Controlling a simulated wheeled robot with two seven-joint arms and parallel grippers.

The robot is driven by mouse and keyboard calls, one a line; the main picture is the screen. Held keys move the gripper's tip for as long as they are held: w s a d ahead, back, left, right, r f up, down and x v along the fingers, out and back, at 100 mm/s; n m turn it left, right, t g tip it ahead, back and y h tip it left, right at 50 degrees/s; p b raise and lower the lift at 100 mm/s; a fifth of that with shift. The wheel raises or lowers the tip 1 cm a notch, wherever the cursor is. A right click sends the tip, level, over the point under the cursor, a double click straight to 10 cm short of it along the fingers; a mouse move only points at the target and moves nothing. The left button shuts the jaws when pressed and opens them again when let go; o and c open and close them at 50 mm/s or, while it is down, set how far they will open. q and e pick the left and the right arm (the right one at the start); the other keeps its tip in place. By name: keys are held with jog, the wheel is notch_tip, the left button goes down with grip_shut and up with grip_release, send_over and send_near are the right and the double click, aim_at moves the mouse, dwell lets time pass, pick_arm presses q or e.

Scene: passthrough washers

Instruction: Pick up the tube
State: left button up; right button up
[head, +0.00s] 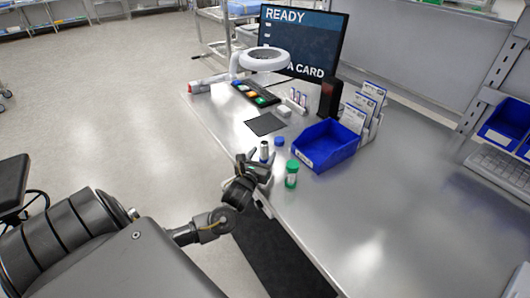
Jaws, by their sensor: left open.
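My left gripper (259,162) is at the table's near-left edge, with its fingers apart. A small upright cylinder (264,151), pale with a dark top, shows at its fingertips. It looks like the tube, and I cannot tell whether the fingers touch it. A blue round cap-like piece (279,141) lies just beyond it. A green-capped container (291,174) stands to the right of the gripper. My right gripper is not in view.
A blue bin (325,146) stands right of the cylinder, with a card rack (365,112) behind it. A dark mat (265,124), a keypad (255,92), a ring lamp (264,60) and a monitor (303,42) are farther back.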

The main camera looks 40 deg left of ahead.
aim_at(262, 152)
pick_arm(q)
jog(key=shift+w+a+r, duration=0.15)
jog(key=shift+w, duration=0.05)
jog(key=x, duration=0.1)
jog(key=p+x, duration=0.1)
jog(key=x, duration=0.1)
jog(key=shift+w+a+f, duration=0.2)
jog(key=shift+a, duration=0.15)
jog(key=shift+w+a+p, duration=0.1)
jog(key=shift+w+p, duration=0.2)
jog(key=shift+w, duration=0.2)
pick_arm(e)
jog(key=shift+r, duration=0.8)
pick_arm(q)
jog(key=shift+s, duration=0.1)
jog(key=shift+c, duration=0.9)
jog(key=c, duration=0.9)
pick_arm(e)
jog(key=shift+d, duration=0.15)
